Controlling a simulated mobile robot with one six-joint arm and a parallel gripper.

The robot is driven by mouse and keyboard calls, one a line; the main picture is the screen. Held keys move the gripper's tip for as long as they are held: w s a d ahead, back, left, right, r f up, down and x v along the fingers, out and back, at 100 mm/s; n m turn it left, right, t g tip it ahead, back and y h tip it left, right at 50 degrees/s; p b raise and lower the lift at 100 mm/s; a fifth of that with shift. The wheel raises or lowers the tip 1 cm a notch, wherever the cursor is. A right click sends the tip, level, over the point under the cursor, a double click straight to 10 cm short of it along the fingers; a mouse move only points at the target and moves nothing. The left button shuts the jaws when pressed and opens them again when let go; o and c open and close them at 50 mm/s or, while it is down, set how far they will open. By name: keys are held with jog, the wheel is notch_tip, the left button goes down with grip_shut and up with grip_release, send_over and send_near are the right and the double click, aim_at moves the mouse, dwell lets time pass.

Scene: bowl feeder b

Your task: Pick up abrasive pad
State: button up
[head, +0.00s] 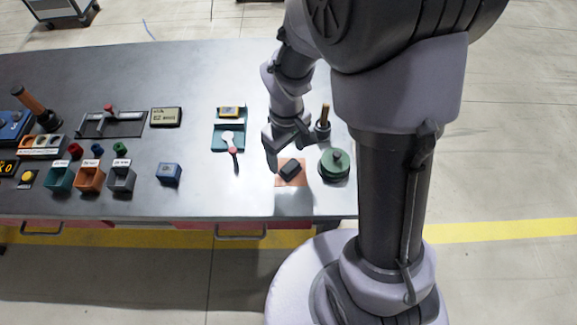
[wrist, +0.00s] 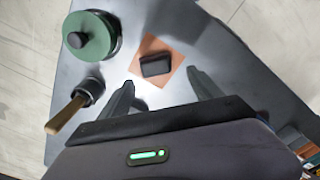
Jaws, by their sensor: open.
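The abrasive pad (head: 291,169) is a small dark block lying on an orange-brown square mat (head: 299,179) near the right front of the table. In the wrist view the pad (wrist: 155,66) lies flat on the mat (wrist: 177,60), beyond my fingertips and roughly between their lines. My gripper (head: 285,152) is open and empty, above and a little behind the pad in the head view. Both fingers of my gripper (wrist: 160,82) show in the wrist view, spread apart. They do not appear to touch the pad. The height gap is hard to tell.
A green round lidded thing (head: 335,165) stands right of the mat. A dark holder with a wooden-handled tool (head: 323,124) stands behind it. The table (head: 240,190) is clear just left of the mat.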

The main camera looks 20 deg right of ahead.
aim_at(290, 166)
jog(key=f+b, duration=0.1)
jog(key=f, duration=0.1)
jog(key=f+b, duration=0.1)
jog(key=f, duration=0.1)
jog(key=d+f+b, duration=0.1)
jog(key=f, duration=0.1)
jog(key=shift+f, duration=0.15)
grip_shut()
notch_tip(290, 166, up, 4)
jog(key=p, duration=0.2)
jog(key=shift+r+p, duration=0.2)
jog(key=shift+p, duration=0.1)
jog(key=s+a+p, duration=0.2)
jog(key=s+a, duration=0.7)
jog(key=a, duration=0.3)
jog(key=shift+s+a+r, duration=0.35)
jog(key=shift+s+r, duration=0.05)
jog(key=shift+r, duration=0.05)
